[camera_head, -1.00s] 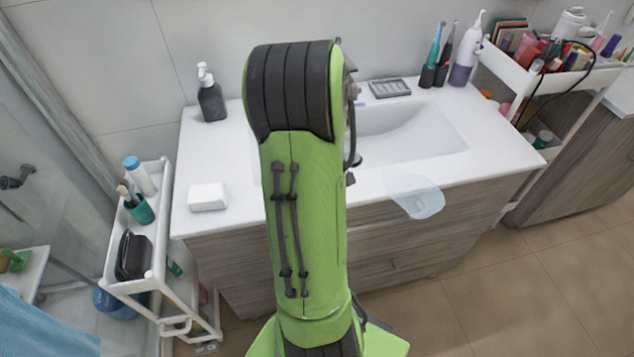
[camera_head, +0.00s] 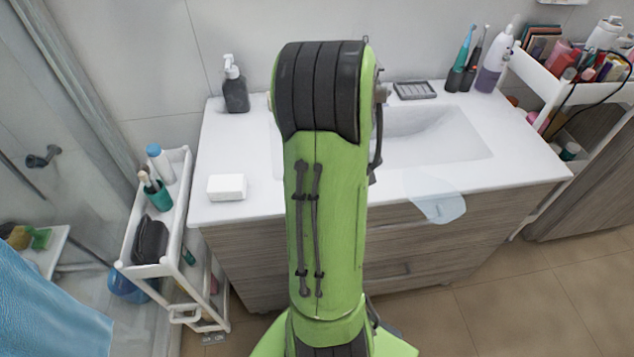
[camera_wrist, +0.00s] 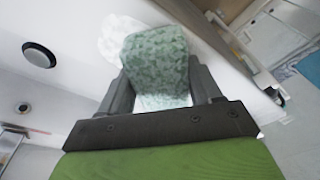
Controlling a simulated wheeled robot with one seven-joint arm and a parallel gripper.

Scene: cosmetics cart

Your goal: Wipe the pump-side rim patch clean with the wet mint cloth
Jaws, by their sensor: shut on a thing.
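The mint cloth (camera_wrist: 157,52), patterned in pale and darker green, is folded between the fingers of my gripper (camera_wrist: 160,72) in the wrist view. My gripper is shut on it. A whitish, uneven patch (camera_wrist: 117,32) shows on the white basin rim beside and partly behind the cloth. I cannot tell whether the cloth presses on it. The dark pump bottle (camera_head: 235,92) stands at the back left of the washstand top (camera_head: 260,115). In the head view my arm hides my gripper, the cloth and part of the rim.
A white block (camera_head: 226,187) lies at the front left of the top. A clear bluish film (camera_head: 437,205) overhangs the front edge. A white cart (camera_head: 186,200) stands at left, another (camera_head: 535,75) at right. The basin (camera_head: 440,135) shows a dark drain (camera_wrist: 39,54) in the wrist view.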

